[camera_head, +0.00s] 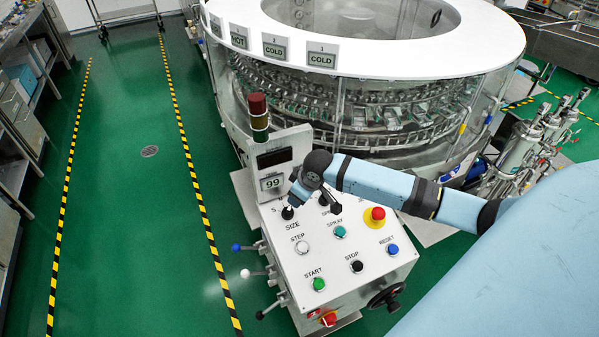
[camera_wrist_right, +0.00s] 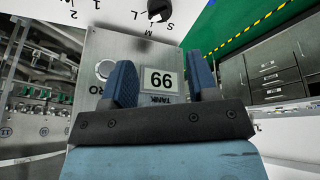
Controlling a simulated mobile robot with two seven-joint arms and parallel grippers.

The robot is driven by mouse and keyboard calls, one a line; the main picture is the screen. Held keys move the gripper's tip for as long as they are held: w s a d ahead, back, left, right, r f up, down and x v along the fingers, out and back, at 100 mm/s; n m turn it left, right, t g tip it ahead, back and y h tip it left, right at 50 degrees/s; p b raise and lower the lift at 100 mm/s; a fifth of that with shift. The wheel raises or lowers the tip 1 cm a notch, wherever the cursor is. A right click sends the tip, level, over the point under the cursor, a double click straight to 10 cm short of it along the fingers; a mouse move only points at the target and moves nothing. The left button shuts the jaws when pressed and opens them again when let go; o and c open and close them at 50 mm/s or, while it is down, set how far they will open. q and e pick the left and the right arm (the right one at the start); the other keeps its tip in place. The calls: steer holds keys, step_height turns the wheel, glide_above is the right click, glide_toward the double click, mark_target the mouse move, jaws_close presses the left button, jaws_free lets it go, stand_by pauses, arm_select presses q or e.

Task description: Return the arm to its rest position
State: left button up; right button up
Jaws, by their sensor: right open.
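My right arm (camera_head: 375,181) reaches in from the right over the washer's white control panel (camera_head: 330,262). My right gripper (camera_head: 298,194) hangs above the panel's upper left part, close to the black SIZE knob (camera_head: 288,213). In the right wrist view my gripper (camera_wrist_right: 163,82) has its two blue fingers spread apart with nothing between them. Behind them shows the TANK display (camera_wrist_right: 160,80) reading 99. The black knob (camera_wrist_right: 160,10) is beyond the fingers and apart from them. The head view does not show my left gripper.
The panel carries a red emergency button (camera_head: 378,214), a START button (camera_head: 319,284) and a RESET button (camera_head: 392,249). Levers (camera_head: 245,273) stick out at its left. The round washer (camera_head: 375,75) stands behind. Green floor (camera_head: 140,210) is clear at left.

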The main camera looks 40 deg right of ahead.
steer(key=s+a+f+t+y, duration=0.1)
steer(key=s+a+f, duration=0.2)
steer(key=s+a, duration=0.25)
steer(key=s+a+f+t+y, duration=0.2)
steer(key=s+a+f, duration=0.2)
steer(key=a, duration=0.3)
steer(key=s+a+m+t, duration=0.1)
steer(key=s+a+t, duration=0.2)
steer(key=s, duration=0.9)
steer(key=shift+s+a+r+t+h, duration=0.3)
steer(key=shift+a+r+t, duration=0.1)
steer(key=shift+a, duration=0.6)
